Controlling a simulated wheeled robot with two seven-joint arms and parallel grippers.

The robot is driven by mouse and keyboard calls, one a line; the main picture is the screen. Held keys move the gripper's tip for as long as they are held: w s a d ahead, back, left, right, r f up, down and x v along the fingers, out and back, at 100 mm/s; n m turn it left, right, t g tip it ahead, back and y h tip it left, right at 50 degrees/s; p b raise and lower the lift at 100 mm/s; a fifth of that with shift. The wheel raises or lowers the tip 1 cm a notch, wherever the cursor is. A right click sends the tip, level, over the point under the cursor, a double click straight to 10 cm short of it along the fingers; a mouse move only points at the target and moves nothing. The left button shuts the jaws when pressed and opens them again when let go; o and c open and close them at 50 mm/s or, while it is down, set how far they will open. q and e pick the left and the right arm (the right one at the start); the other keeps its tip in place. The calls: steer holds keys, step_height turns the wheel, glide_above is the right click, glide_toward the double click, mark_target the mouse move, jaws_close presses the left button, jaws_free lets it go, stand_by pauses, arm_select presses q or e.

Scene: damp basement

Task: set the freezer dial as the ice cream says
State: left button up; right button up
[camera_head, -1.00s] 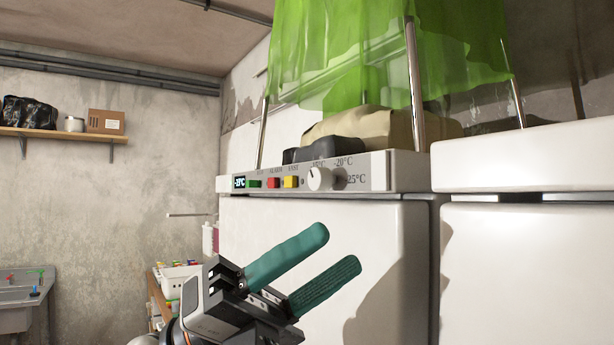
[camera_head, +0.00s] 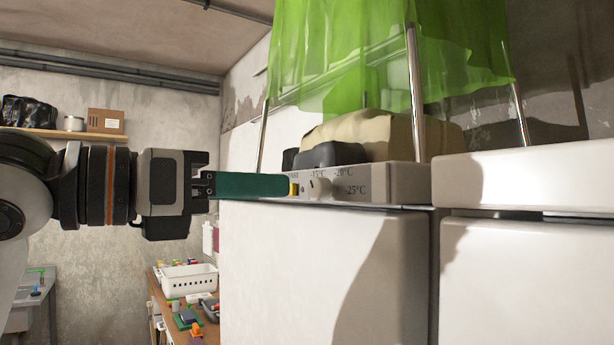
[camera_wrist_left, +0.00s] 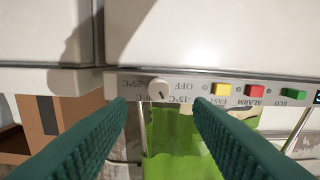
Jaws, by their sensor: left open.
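A small dark pointer mark on the dial (camera_wrist_left: 159,88) seems to face between -15°C and -20°C; I cannot tell exactly. My left gripper (camera_head: 290,186), with green fingers, reaches in level from the left, just short of the dial. In the wrist view its open fingers (camera_wrist_left: 160,108) lie either side of the dial, apparently not touching it. I see no ice cream.
Yellow (camera_wrist_left: 221,90), red (camera_wrist_left: 255,91) and green (camera_wrist_left: 293,94) buttons sit beside the dial. A green cloth (camera_head: 380,50) hangs on metal legs above dark and beige bundles (camera_head: 360,135). Another white appliance (camera_head: 530,260) stands right. A white basket (camera_head: 188,278) is lower left.

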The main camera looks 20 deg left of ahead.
mark_target(313, 189)
arm_select(q)
steer(key=p+x, duration=0.2)
steer(key=x, duration=0.4)
steer(key=shift+d+r, duration=0.1)
steer(key=shift+w+d, duration=0.35)
steer(key=shift+w, duration=0.1)
steer(key=c, duration=1)
